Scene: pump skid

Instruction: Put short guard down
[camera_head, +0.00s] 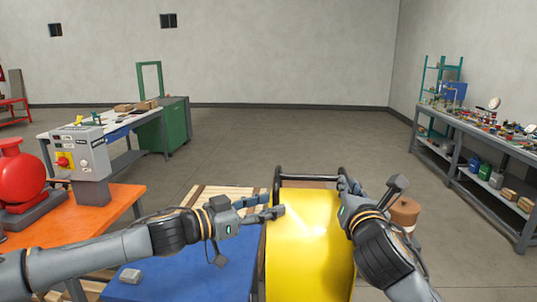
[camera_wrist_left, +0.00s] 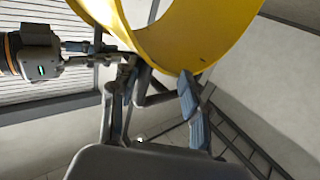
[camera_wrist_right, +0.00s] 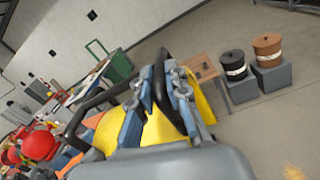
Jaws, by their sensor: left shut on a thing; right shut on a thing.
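The short guard (camera_head: 310,245) is a curved yellow cover with a black tube handle at its far end. It is held up in front of me in the head view, and its curved rim shows in the left wrist view (camera_wrist_left: 185,45). The guard's underside is hidden in the head view.
A blue surface (camera_head: 180,280) with a small grey block lies below my left arm, beside a slatted wooden pallet (camera_head: 212,193). An orange bench (camera_head: 100,228) with a red pump (camera_head: 20,180) stands left. A cluttered workbench (camera_head: 470,130) stands right. The floor beyond is open.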

